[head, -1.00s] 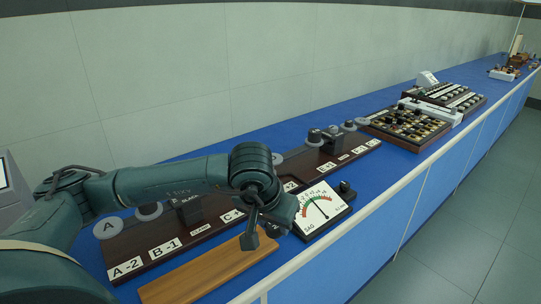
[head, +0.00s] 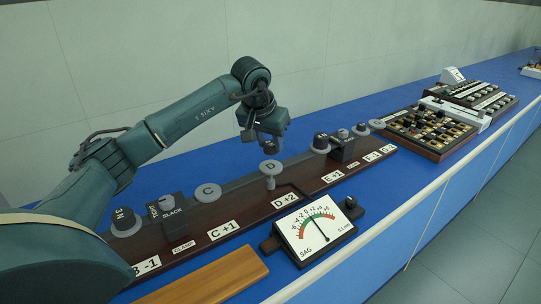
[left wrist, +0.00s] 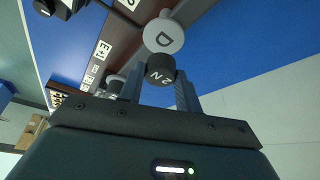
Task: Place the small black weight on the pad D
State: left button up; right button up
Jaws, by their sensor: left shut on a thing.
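My left gripper (head: 262,139) is shut on a small black weight (head: 271,146). It holds the weight just above the grey round pad D (head: 270,168), with a small gap apparent in the head view. In the left wrist view, the weight (left wrist: 160,69), marked "2 N", sits between the fingers (left wrist: 158,88) and partly overlaps the edge of pad D (left wrist: 163,35). Pad D stands on a thin post over the dark wooden board (head: 250,218), behind the D+2 label. No other weight is on it. My right gripper is out of view.
A third black weight (head: 320,140) is to the right. A SAG meter (head: 315,229) and a wooden strip (head: 205,279) lie in front.

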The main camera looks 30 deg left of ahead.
aim_at(267, 147)
pick_arm(q)
notch_tip(267, 147, down, 4)
jog(key=shift+r, duration=0.1)
jog(key=shift+f, duration=0.25)
jog(key=o, duration=1.1)
jog(key=shift+c, duration=0.2)
jog(key=shift+r, duration=0.3)
jog(key=v, duration=1.1)
jog(key=shift+r, duration=0.3)
